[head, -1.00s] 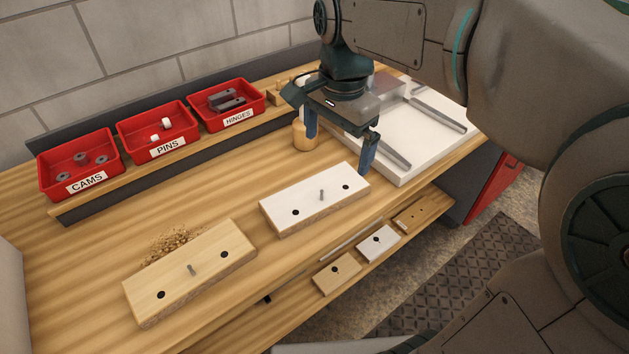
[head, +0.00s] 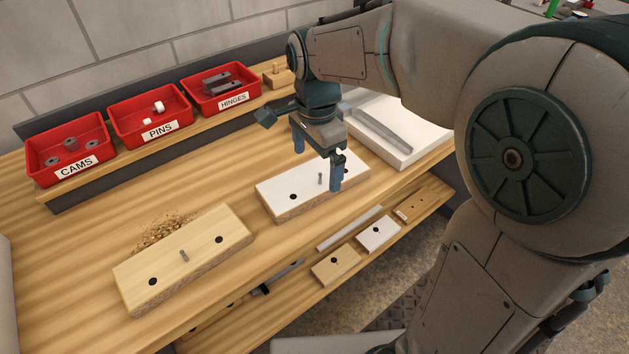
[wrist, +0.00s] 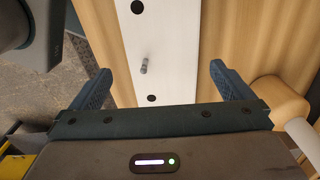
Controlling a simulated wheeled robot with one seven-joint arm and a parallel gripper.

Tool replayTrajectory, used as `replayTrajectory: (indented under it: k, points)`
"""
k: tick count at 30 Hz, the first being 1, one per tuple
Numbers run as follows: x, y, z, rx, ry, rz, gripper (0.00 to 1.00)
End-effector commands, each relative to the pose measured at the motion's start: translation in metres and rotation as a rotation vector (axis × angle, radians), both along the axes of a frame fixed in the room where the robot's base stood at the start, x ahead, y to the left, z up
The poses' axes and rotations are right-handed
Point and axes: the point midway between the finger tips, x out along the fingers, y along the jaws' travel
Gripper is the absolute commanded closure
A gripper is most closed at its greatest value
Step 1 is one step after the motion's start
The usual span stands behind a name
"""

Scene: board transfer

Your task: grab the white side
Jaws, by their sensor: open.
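The white side (head: 278,202) is a white board with two dark holes and a grey pin, lying flat on the wooden bench. My gripper (head: 317,165) is open and empty over its right part, and the fingers partly hide that end in the head view. In the wrist view the white side (wrist: 170,45) runs up between the open fingers of my gripper (wrist: 160,85), one finger on each side of it. I cannot tell the exact height of the fingertips above the board.
A wooden board (head: 200,257) with a pin lies to the left, beside sawdust (head: 165,232). Red bins of cams (head: 68,150), pins (head: 150,118) and hinges (head: 221,90) stand behind. A white panel (head: 400,150) lies at right. In the wrist view, a mallet (wrist: 280,100) is close to the right finger.

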Motion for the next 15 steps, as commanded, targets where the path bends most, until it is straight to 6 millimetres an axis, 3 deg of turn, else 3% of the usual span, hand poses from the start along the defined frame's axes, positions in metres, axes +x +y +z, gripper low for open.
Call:
replayTrajectory:
  k: [6,15]
  points:
    - [0.0,0.003,-0.034,0.0,0.002,0.0,0.0]
    - [0.0,0.003,-0.04,0.0,0.0,0.0,0.0]
